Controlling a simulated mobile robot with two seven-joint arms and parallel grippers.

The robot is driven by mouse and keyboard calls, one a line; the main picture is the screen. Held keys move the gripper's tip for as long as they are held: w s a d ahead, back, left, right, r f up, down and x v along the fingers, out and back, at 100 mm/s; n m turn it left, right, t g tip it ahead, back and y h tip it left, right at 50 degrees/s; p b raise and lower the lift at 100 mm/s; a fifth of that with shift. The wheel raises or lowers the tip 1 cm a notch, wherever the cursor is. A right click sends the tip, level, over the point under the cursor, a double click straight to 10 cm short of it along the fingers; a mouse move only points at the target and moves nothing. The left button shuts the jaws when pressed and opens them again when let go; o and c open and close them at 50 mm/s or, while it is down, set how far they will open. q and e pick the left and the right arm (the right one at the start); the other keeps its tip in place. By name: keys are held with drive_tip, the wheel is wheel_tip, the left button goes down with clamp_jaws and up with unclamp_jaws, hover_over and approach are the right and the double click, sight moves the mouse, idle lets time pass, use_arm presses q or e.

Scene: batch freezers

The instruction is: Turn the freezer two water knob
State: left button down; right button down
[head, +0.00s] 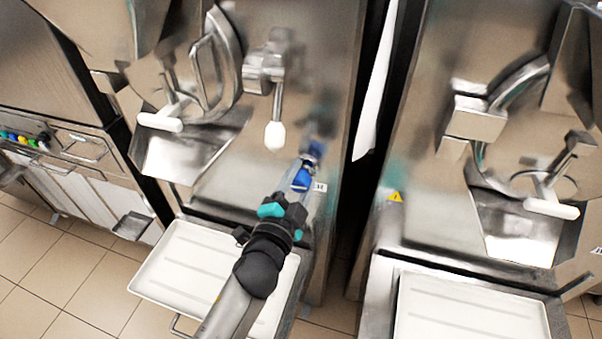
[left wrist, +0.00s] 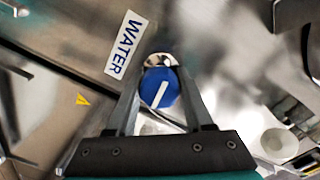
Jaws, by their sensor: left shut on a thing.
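The water knob is a round blue knob with a white line across its face; in the left wrist view the knob (left wrist: 160,88) sits between my left gripper's two fingers. A white label reading WATER (left wrist: 126,45) is beside it. In the head view my left gripper (head: 302,180) reaches the front panel of the middle freezer (head: 325,70), with blue showing at its fingertips. The left gripper is shut on the knob. The white line lies slanted in the left wrist view. My right gripper is not in view.
A white tray (head: 165,275) lies below the middle freezer, under my left arm. A white-tipped lever (head: 275,135) hangs above left of the gripper. Another freezer (head: 425,190) with a tray (head: 470,310) stands at right, past a narrow dark gap.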

use_arm(q)
drive_tip(key=shift+m, duration=0.8)
drive_tip(key=shift+c, duration=1.5)
unclamp_jaws()
drive_tip(key=v, duration=1.5)
drive_tip(key=shift+p, duration=0.3)
drive_tip(key=shift+s, duration=0.1)
